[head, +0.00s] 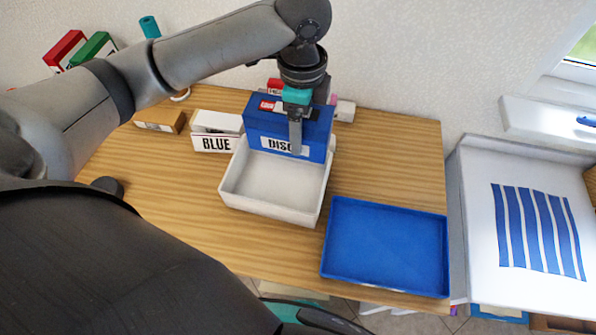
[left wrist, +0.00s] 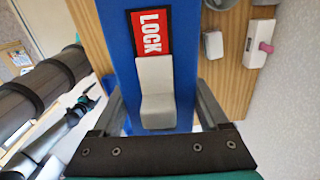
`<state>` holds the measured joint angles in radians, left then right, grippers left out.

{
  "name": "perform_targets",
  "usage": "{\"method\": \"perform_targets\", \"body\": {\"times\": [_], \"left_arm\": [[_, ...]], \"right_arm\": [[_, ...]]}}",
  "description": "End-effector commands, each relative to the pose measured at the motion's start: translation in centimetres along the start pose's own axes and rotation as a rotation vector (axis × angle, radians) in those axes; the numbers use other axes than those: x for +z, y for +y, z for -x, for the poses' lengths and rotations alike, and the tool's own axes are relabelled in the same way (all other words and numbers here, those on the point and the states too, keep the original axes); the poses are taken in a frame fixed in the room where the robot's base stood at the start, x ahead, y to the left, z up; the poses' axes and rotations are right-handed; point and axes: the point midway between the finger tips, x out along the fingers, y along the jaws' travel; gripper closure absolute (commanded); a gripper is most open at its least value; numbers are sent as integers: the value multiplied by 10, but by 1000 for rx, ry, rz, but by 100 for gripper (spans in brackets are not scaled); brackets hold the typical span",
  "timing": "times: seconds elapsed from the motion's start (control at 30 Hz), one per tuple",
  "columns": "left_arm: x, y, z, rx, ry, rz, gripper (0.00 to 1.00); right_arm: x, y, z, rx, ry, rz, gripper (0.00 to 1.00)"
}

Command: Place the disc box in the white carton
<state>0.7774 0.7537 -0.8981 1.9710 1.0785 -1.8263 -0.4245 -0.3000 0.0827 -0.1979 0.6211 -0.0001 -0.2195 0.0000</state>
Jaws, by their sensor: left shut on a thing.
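The disc box (head: 258,125) is blue with a white label reading "DISC", partly covered by my gripper. My left gripper (head: 296,148) is shut on it from above, one finger across its front face. In the left wrist view the blue box (left wrist: 118,65) lies between the fingers (left wrist: 158,110), with a red "LOCK" label and a pale grey block on it. The white carton (head: 270,188) is open and empty where visible. The box is upright at its back end and hides its back wall; whether it touches the floor cannot be told. My right gripper (left wrist: 88,100) shows small in the left wrist view.
An empty blue tray (head: 385,245) lies at front right. A brown box (head: 160,119) is at back left. A white surface with blue stripes (head: 520,210) lies beyond the table's right edge.

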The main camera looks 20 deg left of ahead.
Motion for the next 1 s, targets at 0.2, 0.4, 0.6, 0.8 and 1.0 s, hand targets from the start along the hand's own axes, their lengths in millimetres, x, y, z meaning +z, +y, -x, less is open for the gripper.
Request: {"method": "perform_targets", "body": {"times": [0.2, 0.4, 0.6, 0.8, 1.0], "left_arm": [[0, 2, -62, 6, -2, 0, 93], [0, 1, -113, 4, -3, -2, 93], [0, 0, -140, 0, -2, -3, 93], [0, 1, -154, 1, -2, -4, 93], [0, 1, -184, 1, -2, -4, 93]], "right_arm": [[3, -9, -12, -12, -3, -1, 0], [4, -10, -20, -13, -3, 0, 0], [5, -8, -25, -9, -4, 1, 0], [4, -4, -28, -4, -3, 3, 0], [4, -3, -34, -3, -2, 2, 0]]}}
